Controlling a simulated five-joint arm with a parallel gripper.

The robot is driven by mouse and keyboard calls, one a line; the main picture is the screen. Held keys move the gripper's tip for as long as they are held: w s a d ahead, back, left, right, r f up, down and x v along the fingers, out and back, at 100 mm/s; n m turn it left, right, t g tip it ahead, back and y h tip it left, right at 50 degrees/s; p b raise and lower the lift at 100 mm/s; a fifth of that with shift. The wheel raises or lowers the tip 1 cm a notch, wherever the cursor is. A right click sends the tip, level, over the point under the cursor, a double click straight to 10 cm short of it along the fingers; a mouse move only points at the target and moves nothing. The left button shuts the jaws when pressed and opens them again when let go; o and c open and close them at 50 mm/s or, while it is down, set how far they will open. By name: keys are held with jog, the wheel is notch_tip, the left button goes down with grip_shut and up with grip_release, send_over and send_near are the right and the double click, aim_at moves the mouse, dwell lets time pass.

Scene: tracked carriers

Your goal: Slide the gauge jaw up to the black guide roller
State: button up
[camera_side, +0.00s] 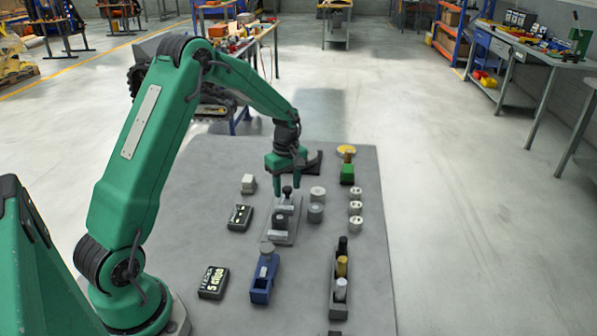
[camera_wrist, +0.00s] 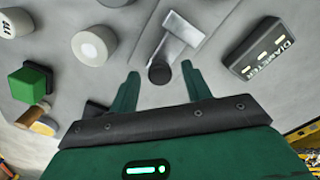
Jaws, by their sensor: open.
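The gauge (camera_side: 291,236) is a grey plate lying on the grey table, with a light grey block across it and a dark knob (camera_side: 287,190) at its far end. A dark round piece (camera_side: 280,222) stands nearer the side camera, perhaps the black guide roller; I cannot tell for sure. In the wrist view a light grey T-shaped piece (camera_wrist: 181,28), probably the gauge jaw, has the dark knob (camera_wrist: 159,73) at its near end. My gripper (camera_side: 291,191) is open above the gauge's far end. In the wrist view its fingers (camera_wrist: 159,70) stand either side of the knob, apparently without touching.
Grey cylinders (camera_side: 316,212), white rollers (camera_side: 355,208) and a green block (camera_side: 347,173) stand to the right. Black labelled boxes (camera_side: 240,217) lie left. A blue holder (camera_side: 263,279) and a grey rack of cylinders (camera_side: 334,301) stand nearer the side camera.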

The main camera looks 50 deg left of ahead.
aim_at(285, 205)
grip_shut()
jog(key=shift+s+d, duration=1.3)
grip_release()
jog(key=shift+r, duration=0.1)
notch_tip(285, 205, up, 8)
dwell(1.1)
